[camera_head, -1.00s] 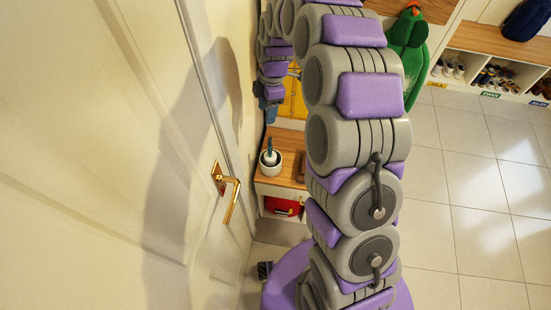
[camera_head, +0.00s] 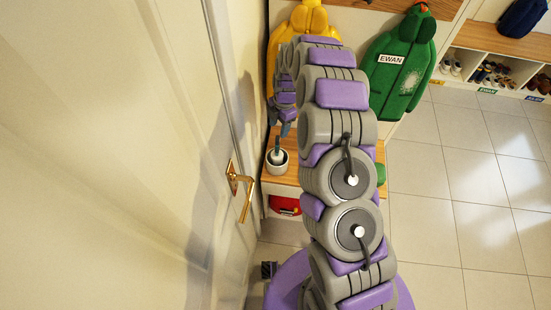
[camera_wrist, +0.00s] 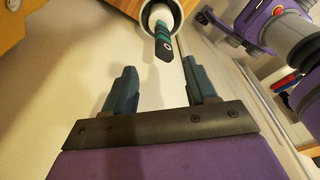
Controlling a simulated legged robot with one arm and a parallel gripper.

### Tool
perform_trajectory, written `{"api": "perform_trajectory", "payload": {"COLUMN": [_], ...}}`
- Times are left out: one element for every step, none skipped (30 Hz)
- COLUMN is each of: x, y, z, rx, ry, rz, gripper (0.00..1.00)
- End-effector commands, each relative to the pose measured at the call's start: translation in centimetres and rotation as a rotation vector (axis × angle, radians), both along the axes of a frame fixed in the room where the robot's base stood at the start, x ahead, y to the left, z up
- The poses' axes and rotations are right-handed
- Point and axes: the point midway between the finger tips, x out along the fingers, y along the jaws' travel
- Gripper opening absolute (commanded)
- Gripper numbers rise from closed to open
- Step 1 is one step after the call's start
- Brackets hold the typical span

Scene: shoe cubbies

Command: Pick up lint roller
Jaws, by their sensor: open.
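The lint roller (camera_head: 277,155) stands handle-up in a white pot (camera_head: 276,167) on the wooden bench top by the door. In the wrist view the lint roller (camera_wrist: 163,42) shows its dark teal handle and white lower part, inside the pot's round rim (camera_wrist: 179,23). My gripper (camera_wrist: 162,82) is open and empty, with its two teal fingers apart. The handle end lies ahead of the gap between the fingers, not between them. In the head view my gripper (camera_head: 283,129) is small and just above the pot, partly hidden by my arm.
A cream door with a brass handle (camera_head: 243,190) stands close on the left. Yellow (camera_head: 305,22) and green (camera_head: 401,65) coats hang behind the bench. A red item (camera_head: 285,205) sits in the cubby below. The tiled floor (camera_head: 455,190) is clear on the right.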

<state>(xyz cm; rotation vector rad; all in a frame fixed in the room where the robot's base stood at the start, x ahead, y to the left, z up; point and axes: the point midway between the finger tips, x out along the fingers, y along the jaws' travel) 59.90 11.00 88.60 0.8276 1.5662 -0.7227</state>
Motion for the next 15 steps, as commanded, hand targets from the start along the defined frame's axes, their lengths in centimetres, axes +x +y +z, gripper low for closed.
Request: {"api": "perform_trajectory", "payload": {"x": [-0.2, -0.2, -0.3, -0.3, -0.3, -0.4, -0.4, -0.4, -0.4, -0.4, -0.4, -0.5, -0.6, -0.6, -0.8], "y": [0.1, 0.1, 0.1, 0.1, 0.1, 0.1, 0.2, 0.2, 0.3, 0.3, 0.4, 0.6, 0.7, 0.8, 1.0], "z": [-1.3, -1.8, -2.5, -2.9, -3.2, -3.6, -3.8, -4.0, -4.1, -4.2, -4.4, -4.7, -5.0, -5.3, -5.9], "rx": [0.0, 0.001, 0.002, 0.002, 0.004, 0.004, 0.004, 0.004, 0.004, 0.003, 0.003, 0.002, 0.001, 0.0, 0.0], "ry": [0.002, 0.002, 0.002, 0.002, 0.001, 0.001, 0.001, -0.001, -0.001, -0.001, -0.001, -0.001, -0.002, -0.001, -0.001], "rz": [0.0, 0.0, 0.0, 0.0, 0.0, -0.001, -0.001, -0.001, -0.001, -0.001, -0.001, -0.001, -0.001, -0.001, -0.001], "gripper": [0.57, 0.57, 0.57, 0.57, 0.57, 0.57, 0.57, 0.57, 0.57, 0.57, 0.57, 0.57, 0.57, 0.57, 0.57]}}
